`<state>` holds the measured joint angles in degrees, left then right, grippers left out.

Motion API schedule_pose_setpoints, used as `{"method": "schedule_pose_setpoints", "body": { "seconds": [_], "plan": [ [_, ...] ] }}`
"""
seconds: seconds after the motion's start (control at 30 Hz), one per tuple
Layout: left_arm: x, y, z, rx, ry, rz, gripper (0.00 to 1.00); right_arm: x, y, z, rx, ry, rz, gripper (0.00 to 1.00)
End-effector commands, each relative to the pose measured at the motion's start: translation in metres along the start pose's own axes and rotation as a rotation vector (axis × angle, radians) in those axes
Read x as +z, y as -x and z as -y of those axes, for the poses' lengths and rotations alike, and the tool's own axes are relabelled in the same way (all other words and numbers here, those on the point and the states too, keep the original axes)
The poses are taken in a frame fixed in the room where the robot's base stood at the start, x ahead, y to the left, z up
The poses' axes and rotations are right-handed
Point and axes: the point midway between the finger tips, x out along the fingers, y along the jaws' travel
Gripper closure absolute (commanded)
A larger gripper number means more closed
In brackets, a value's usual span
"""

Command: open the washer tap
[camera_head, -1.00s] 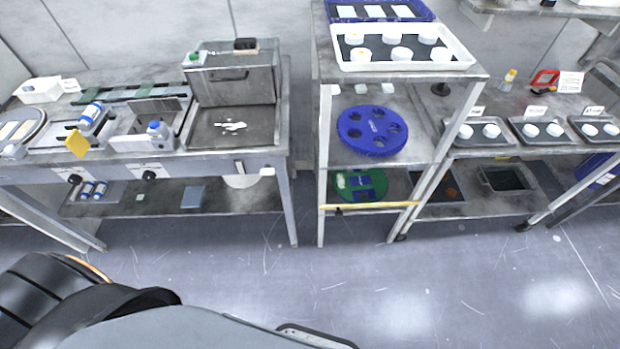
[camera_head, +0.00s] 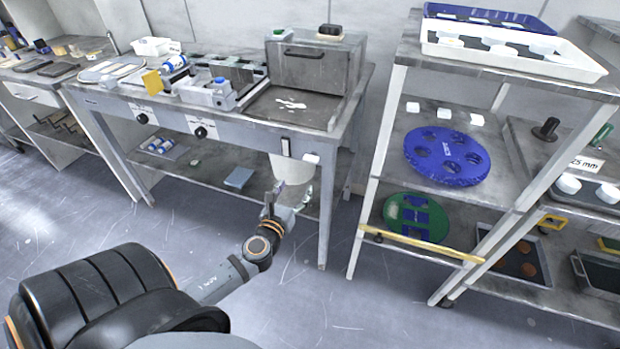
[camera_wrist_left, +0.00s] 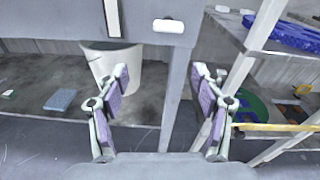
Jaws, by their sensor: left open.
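A small white handle (camera_head: 311,158), which looks like the washer tap, sticks out of the steel bench front near its right corner. In the left wrist view the white handle (camera_wrist_left: 168,26) lies level, above and beyond the fingers, near the middle. A dark upright slot with a pale rim (camera_head: 285,146) is to its left. My left gripper (camera_head: 288,198) is low in front of the bench, below the handle, partly overlapping a white bucket. In the wrist view my left gripper (camera_wrist_left: 160,82) is open and empty, its purple pads apart. My right gripper is not seen.
The white bucket (camera_head: 291,168) is under the bench front. A steel basin (camera_head: 299,107) with a lidded box is on top. Black knobs (camera_head: 200,132) are further left. A shelf rack with a blue disc (camera_head: 447,156) stands to the right. The floor in front is clear.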

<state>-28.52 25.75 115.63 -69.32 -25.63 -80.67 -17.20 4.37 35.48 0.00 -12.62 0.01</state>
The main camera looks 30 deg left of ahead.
Motion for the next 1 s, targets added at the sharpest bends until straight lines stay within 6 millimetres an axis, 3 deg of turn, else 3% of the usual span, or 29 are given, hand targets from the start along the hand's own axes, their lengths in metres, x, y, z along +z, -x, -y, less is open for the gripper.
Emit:
{"method": "schedule_pose_setpoints", "body": {
  "seconds": [0.1,0.27,0.7,1.0],
  "plan": [
    [0.021,0.003,0.012,-0.025,-0.092,0.061,0.32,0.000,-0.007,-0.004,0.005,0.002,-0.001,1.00],
    [0.026,-0.001,0.013,-0.026,-0.102,0.069,0.32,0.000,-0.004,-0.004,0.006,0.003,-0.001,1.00],
    [0.032,-0.083,0.015,-0.024,-0.096,0.067,0.32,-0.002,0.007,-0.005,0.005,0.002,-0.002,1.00],
    [0.030,-0.102,0.015,-0.026,-0.096,0.064,0.32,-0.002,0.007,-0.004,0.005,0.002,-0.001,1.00]
  ]
}}
